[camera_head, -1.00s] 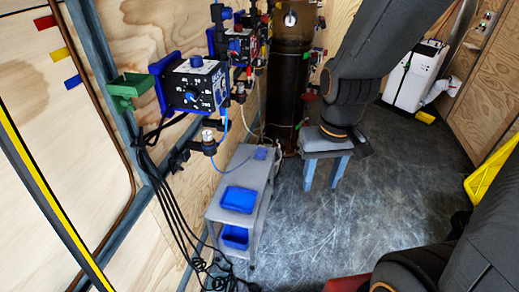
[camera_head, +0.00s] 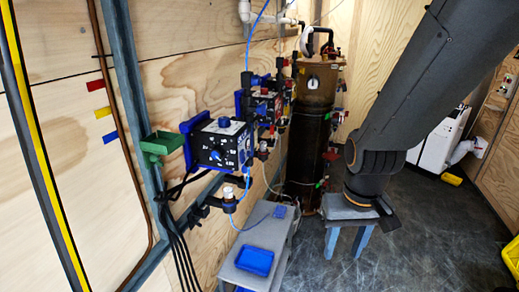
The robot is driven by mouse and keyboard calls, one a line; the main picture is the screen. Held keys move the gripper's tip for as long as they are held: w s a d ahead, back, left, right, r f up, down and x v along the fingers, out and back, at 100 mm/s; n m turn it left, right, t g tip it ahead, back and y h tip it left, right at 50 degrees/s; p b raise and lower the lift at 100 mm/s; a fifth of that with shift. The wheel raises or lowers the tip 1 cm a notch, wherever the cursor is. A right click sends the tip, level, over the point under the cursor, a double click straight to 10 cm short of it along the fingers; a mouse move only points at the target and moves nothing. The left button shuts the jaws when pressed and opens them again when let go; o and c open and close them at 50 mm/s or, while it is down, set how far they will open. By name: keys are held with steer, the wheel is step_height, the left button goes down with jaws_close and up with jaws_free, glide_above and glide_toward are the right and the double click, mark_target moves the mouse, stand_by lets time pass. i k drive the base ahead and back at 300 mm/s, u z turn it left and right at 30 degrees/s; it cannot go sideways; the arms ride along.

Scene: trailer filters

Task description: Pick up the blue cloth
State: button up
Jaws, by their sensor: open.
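A small flat blue patch (camera_head: 279,212) lies at the far end of the grey trolley's top (camera_head: 268,236). It may be the blue cloth, but it is too small to be sure. A larger blue piece (camera_head: 254,260) lies nearer on the same top; it looks like a shallow tray with a rim. My dark grey arm crosses the upper right and comes down in front of the stool. My gripper is not clearly visible in this view, and nothing is seen touching the blue items.
Blue-and-black control boxes (camera_head: 220,145) and a green holder (camera_head: 161,143) are on the wooden wall left of the trolley, with hanging cables. A tall dark cylinder (camera_head: 308,140) stands behind it. A grey stool (camera_head: 345,212) with blue legs is right. Floor (camera_head: 420,240) shows open at right.

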mark_target(280, 212)
steer(key=z, duration=1.35)
steer(key=i, duration=1.8)
steer(key=u, duration=2.5)
